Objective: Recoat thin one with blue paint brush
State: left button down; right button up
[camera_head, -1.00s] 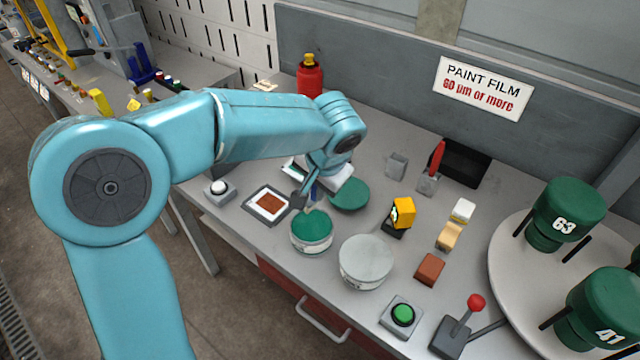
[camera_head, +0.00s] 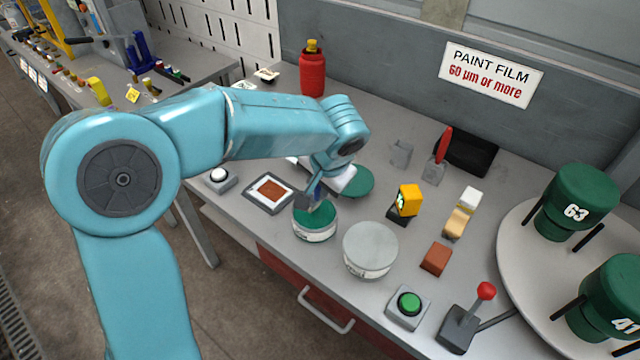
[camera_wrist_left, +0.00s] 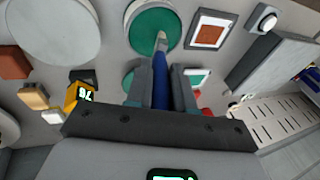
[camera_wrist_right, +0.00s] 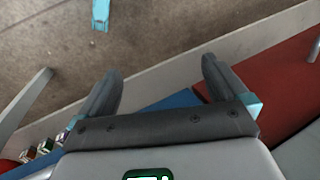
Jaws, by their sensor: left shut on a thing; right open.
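My left gripper (camera_head: 312,196) is shut on a blue-handled paint brush (camera_wrist_left: 161,90). The brush's pale bristles point into the open can of green paint (camera_head: 315,222); in the left wrist view the tip overlaps the green surface, and I cannot tell how deep it is. Green cylinders numbered 63 (camera_head: 573,200) and 41 (camera_head: 612,300) stand on the round white turntable (camera_head: 520,262) at the right. A yellow gauge (camera_head: 408,200) stands mid-bench; its display shows in the left wrist view (camera_wrist_left: 80,95). My right gripper (camera_wrist_right: 160,90) is open and empty, seen only in its wrist view.
A closed grey can (camera_head: 370,250) stands beside the paint can.

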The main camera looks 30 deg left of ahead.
pick_arm(q)
jog(key=shift+s, duration=0.15)
jog(key=shift+f, duration=0.15)
jog(key=shift+f+b, duration=0.1)
jog(key=shift+b, duration=0.2)
jog(key=shift+f, duration=0.25)
jog(key=shift+r, duration=0.15)
dwell(0.7)
notch_tip(320, 180, up, 7)
jog(key=p, duration=0.4)
jog(key=shift+p, duration=0.4)
dwell(0.5)
